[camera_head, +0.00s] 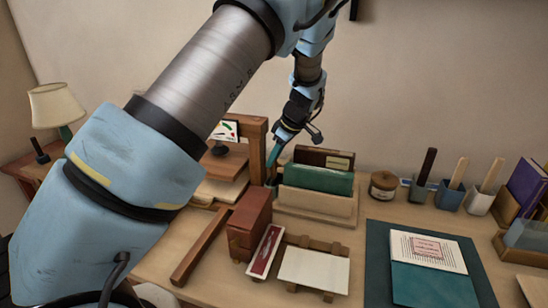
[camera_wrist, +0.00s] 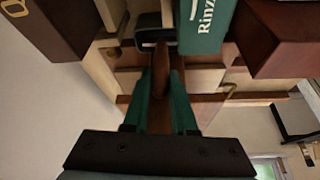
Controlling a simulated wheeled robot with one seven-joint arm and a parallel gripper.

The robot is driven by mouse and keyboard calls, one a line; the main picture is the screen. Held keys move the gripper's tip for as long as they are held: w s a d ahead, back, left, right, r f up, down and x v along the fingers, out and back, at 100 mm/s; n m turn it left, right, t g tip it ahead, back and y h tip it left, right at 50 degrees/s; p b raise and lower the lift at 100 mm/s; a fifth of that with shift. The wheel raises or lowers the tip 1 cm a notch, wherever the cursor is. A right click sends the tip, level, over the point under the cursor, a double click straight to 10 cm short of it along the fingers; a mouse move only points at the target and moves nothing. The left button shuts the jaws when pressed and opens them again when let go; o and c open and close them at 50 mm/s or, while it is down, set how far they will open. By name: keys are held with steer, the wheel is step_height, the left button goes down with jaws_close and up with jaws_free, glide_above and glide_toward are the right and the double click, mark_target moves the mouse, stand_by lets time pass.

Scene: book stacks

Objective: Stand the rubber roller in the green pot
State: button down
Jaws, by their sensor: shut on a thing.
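In the wrist view my gripper (camera_wrist: 158,95) is shut on the brown handle of the rubber roller (camera_wrist: 159,78). The black end of the tool is beyond the fingertips, close to wooden parts and a green book. In the head view my gripper (camera_head: 273,158) is low behind the left end of the book rack; the roller cannot be made out there. The pot that looks most green (camera_head: 419,190) is a dark grey-green one at the back right, left of a blue pot. A dark brown stick stands in it. My gripper is well left of it.
A rack with upright books (camera_head: 318,180) stands beside my gripper. A round jar (camera_head: 383,185) is between the rack and the pots. The blue pot (camera_head: 450,196) and a pale grey pot (camera_head: 479,202) hold wooden sticks. A teal mat (camera_head: 376,270) lies in front.

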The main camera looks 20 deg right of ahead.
steer(key=c, duration=0.6)
jaws_free()
steer(key=shift+c, duration=0.2)
steer(key=b+v, duration=0.2)
steer(key=v, duration=0.8)
steer(key=shift+s+r, duration=0.15)
steer(key=shift+r, duration=0.2)
steer(key=shift+d, duration=0.2)
